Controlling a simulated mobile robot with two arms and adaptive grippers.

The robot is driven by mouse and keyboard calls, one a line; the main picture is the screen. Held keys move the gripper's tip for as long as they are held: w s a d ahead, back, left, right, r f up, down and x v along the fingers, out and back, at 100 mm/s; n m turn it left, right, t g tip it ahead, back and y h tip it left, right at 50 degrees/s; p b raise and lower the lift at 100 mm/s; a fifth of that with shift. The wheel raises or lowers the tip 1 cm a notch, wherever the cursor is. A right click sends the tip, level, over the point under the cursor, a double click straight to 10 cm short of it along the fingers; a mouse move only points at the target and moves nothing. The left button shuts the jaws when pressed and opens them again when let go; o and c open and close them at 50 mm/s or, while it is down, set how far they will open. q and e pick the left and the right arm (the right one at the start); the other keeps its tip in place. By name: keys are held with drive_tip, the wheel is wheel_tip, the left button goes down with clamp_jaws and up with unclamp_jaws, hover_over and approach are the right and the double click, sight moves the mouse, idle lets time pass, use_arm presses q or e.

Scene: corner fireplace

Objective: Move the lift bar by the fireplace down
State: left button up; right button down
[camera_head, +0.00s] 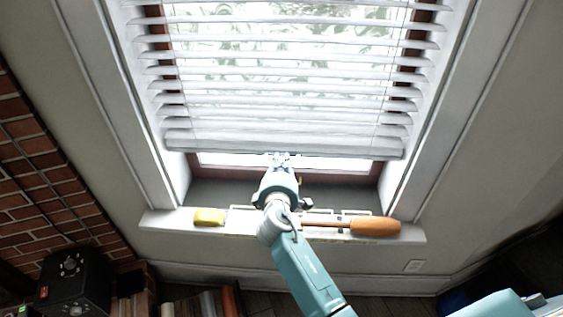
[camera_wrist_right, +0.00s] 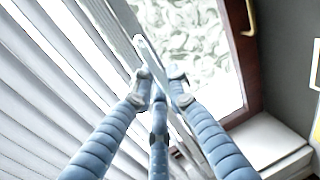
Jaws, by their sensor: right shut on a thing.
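The white lift bar (camera_head: 225,142) is the bottom rail of the slatted window blind, hanging level a little above the sill, with a bright strip of window below it. My right gripper (camera_head: 279,158) reaches up from below to the middle of the bar. In the right wrist view, the lift bar (camera_wrist_right: 150,57) runs diagonally between the fingers of my right gripper (camera_wrist_right: 161,78), which are shut on it. The gripper hides that part of the bar. My left gripper is not in view.
The window sill (camera_head: 160,219) below holds a yellow block (camera_head: 209,216) and a tool with an orange end (camera_head: 375,227). The window frame closes in both sides. A brick wall (camera_head: 45,185) and black box (camera_head: 72,280) stand at left.

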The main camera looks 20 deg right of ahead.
wheel_tip(320, 180, down, 14)
drive_tip(key=b, duration=1.1)
drive_tip(key=shift+d+r, duration=0.2)
drive_tip(key=shift+r, duration=0.05)
drive_tip(key=c, duration=1.7)
unclamp_jaws()
drive_tip(key=shift+w, duration=0.1)
drive_tip(key=shift+c, duration=0.2)
drive_tip(key=v, duration=1.2)
